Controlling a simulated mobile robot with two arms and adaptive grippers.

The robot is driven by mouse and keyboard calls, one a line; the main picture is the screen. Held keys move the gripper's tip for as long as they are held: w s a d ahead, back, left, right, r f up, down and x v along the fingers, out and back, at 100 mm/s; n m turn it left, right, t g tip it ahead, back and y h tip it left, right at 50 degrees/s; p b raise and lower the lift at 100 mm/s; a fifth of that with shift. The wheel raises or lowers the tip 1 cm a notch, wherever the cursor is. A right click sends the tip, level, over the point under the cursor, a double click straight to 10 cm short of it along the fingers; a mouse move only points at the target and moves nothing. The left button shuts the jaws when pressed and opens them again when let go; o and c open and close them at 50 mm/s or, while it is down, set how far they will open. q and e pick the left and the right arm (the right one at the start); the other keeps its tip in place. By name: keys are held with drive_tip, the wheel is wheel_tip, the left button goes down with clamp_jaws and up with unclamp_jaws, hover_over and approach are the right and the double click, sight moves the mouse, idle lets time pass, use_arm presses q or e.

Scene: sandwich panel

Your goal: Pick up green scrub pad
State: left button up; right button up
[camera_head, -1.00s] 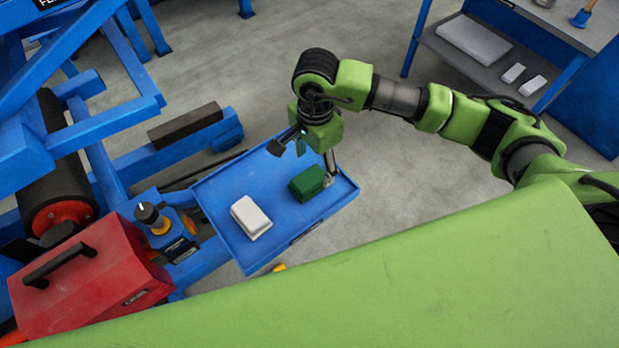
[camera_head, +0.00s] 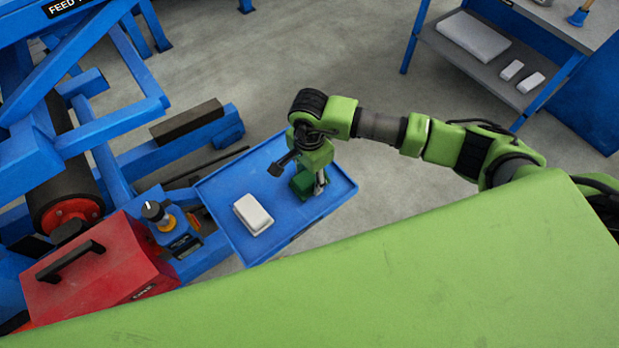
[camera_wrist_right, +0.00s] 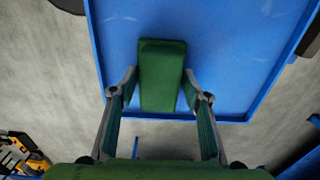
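The green scrub pad (camera_head: 301,187) lies on the blue tray (camera_head: 225,190), partly hidden by my right gripper (camera_head: 299,178) in the head view. In the right wrist view, the pad (camera_wrist_right: 161,75) lies between the two fingers of my right gripper (camera_wrist_right: 160,88). The fingers are spread, one on each side of the pad's near part. Whether the fingertips touch its sides, I cannot tell. My left gripper is not in view.
A white pad stack (camera_head: 253,215) sits on the tray, left of the green pad. A red box with a black handle (camera_head: 105,270) and a small knob unit (camera_head: 165,222) stand left of the tray. A blue bench (camera_head: 480,60) is at the back right.

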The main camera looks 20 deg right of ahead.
drive_tip(key=c, duration=0.5)
drive_tip(key=shift+r, duration=0.1)
drive_tip(key=shift+r, duration=0.5)
drive_tip(key=s+r+b, duration=0.2)
drive_tip(key=s+r, duration=0.2)
drive_tip(key=s+r+b, duration=0.1)
drive_tip(key=s+r, duration=0.3)
drive_tip(key=s, duration=0.1)
drive_tip(key=s+r+b, duration=0.2)
drive_tip(key=s+r, duration=0.2)
drive_tip(key=s, duration=0.1)
drive_tip(key=shift+a+b, duration=0.15)
drive_tip(key=shift+b, duration=0.2)
